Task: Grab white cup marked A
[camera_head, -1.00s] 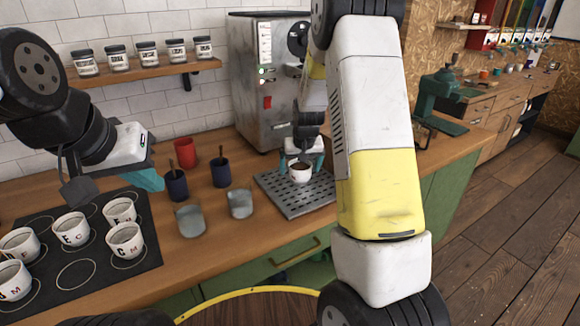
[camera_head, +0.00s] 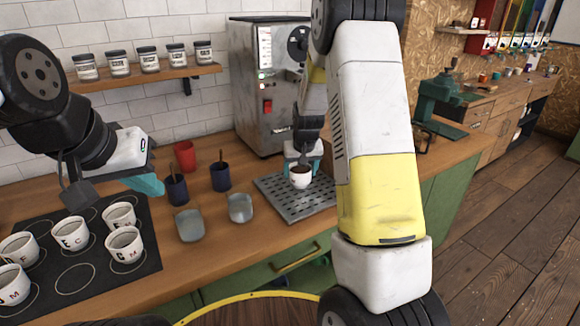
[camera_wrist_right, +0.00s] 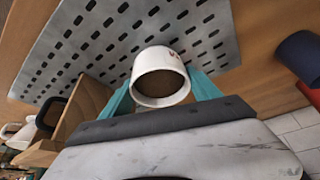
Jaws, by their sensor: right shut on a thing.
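A white cup (camera_head: 300,178) with dark contents is at the perforated metal drip tray (camera_head: 278,203) in front of the coffee machine. In the right wrist view the cup (camera_wrist_right: 160,76) sits between the teal fingers, with part of a red mark on its side; I cannot read the letter. My right gripper (camera_head: 302,166) is shut on this cup; it also shows in the right wrist view (camera_wrist_right: 163,92). Several other white cups (camera_head: 124,244) with letters stand on the dark mat (camera_head: 75,279) at left. My left gripper (camera_head: 150,184) hangs above the mat's back edge; its fingers' opening is unclear.
The steel coffee machine (camera_head: 262,100) stands behind the tray. Two grey glass cups (camera_head: 240,208), two dark blue cups (camera_head: 220,177) and a red cup (camera_head: 185,154) stand between mat and tray. A green grinder (camera_head: 437,105) stands at right. Jars line the wall shelf (camera_head: 150,76).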

